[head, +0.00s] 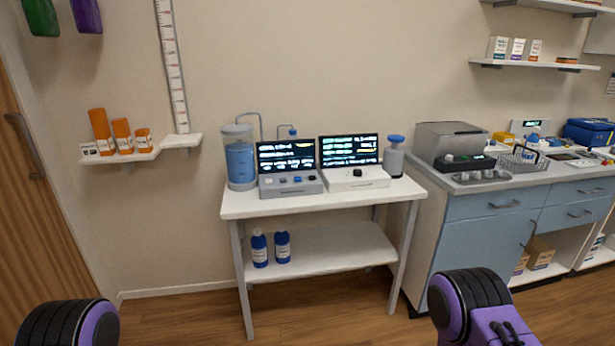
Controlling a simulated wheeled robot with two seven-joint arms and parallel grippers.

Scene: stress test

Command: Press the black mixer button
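Two devices with lit screens stand side by side on a white table (240,207). The right one, a white device (345,184), has a black button or knob (357,173) on its top. The left one, a grey device (290,188), has several small knobs, one of them blue. I cannot tell from labels which is the mixer. The black button on the white device is uncovered, with nothing touching it. Neither gripper is in view; only purple and black parts of my arms show at the bottom left and bottom right, well short of the table.
A blue-filled cylinder (240,165) stands at the table's left and a blue-capped container (394,157) at its right. Blue bottles (260,250) stand on the lower shelf. A blue-grey cabinet (480,225) with equipment is on the right. Floor in front of the table is clear.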

